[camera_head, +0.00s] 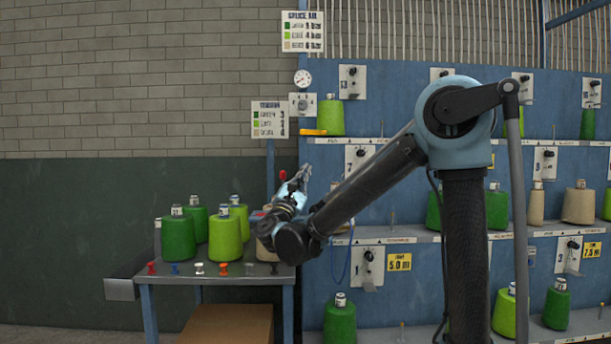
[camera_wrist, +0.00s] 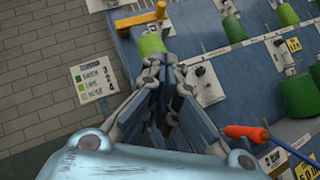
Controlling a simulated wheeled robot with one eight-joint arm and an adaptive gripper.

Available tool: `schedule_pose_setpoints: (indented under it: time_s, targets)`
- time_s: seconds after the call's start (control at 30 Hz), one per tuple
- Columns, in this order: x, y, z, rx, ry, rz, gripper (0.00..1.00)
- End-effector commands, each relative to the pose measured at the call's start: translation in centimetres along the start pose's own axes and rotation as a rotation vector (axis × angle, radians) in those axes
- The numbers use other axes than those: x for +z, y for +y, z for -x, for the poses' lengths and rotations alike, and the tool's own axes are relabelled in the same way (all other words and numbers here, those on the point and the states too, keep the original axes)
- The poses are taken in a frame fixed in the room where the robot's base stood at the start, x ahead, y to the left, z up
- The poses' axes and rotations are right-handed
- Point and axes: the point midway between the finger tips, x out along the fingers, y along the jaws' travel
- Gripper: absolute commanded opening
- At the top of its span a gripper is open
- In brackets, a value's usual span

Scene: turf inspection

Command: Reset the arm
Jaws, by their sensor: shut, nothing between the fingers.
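My gripper (camera_head: 301,178) is raised beside the shelf rack, above the right end of the small table, with its fingers pointing up. In the wrist view my gripper (camera_wrist: 166,62) shows its fingers closed together, with nothing between them. My arm reaches from its column at the right to the gripper at the left. The fingertips overlap a lime yarn cone (camera_wrist: 151,44) in the wrist view, but I cannot tell that they touch it.
A table (camera_head: 215,280) holds green and lime cones (camera_head: 225,236) and several coloured pegs. The blue rack (camera_head: 400,100) carries more cones. A yellow-orange handle (camera_head: 313,132) juts from the rack. A red-orange tool (camera_wrist: 247,132) shows near the gripper. Signs hang on the wall.

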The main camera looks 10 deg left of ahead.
Motion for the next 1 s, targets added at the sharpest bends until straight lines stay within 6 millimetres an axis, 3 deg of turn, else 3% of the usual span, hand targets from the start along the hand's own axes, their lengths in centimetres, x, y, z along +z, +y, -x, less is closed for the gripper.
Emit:
schedule_pose_setpoints:
  time_s: [0.23, 0.37, 0.5, 0.67, 0.87, 1.0]
  targets:
    - [0.1, -0.5, -0.2, -0.010, 0.002, -0.002, 0.00]
    - [0.5, -3.8, -1.6, -0.085, 0.025, -0.017, 0.00]
    - [1.6, -11.3, -3.5, -0.259, 0.066, -0.061, 0.00]
    - [3.5, -21.1, -4.0, -0.502, 0.101, -0.139, 0.00]
    - [6.3, -32.3, -1.3, -0.815, 0.105, -0.263, 0.00]
    - [8.4, -38.8, 2.3, -1.033, 0.082, -0.364, 0.00]
